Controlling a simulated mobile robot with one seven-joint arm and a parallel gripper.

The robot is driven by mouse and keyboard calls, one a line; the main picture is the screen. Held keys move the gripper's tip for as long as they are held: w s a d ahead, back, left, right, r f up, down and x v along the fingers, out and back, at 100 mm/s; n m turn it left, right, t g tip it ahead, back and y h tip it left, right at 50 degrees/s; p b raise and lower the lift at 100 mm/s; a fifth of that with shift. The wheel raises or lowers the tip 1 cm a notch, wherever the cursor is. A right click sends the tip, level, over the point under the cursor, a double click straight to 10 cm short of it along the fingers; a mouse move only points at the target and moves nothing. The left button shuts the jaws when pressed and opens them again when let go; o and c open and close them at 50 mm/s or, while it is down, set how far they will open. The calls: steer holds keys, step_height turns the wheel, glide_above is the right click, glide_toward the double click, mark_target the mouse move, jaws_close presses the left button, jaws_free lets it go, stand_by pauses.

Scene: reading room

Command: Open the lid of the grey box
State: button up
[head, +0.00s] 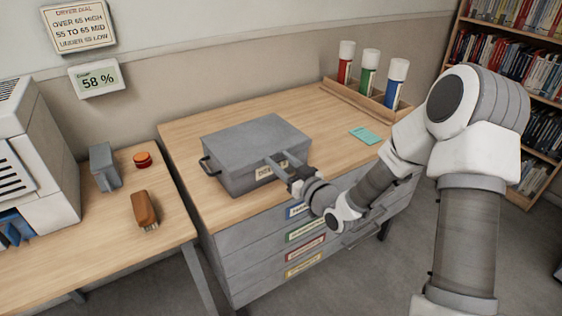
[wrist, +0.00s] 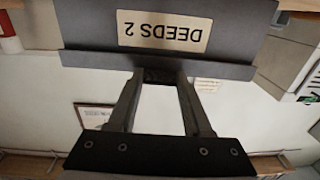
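The grey box (head: 235,150) stands on top of a drawer cabinet, and its lid looks shut flat. A handle (head: 206,165) sits on its left side. A pale label (head: 270,172) is on its front; in the wrist view, the label (wrist: 163,33) appears upside down and reads "DEEDS 2". My gripper (head: 278,161) is at the front upper edge of the box, right of its middle. In the wrist view, my gripper (wrist: 160,82) has its fingers apart at the lid edge. A dark strip shows between the tips; I cannot tell whether they touch it.
A wooden rack (head: 375,101) with red, green and blue tubes stands at the back right of the cabinet top (head: 215,208). A teal card (head: 366,135) lies to the right. A side table (head: 95,235) at left holds a brush (head: 145,208) and a red button (head: 142,159).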

jaws_close()
stand_by(1.0)
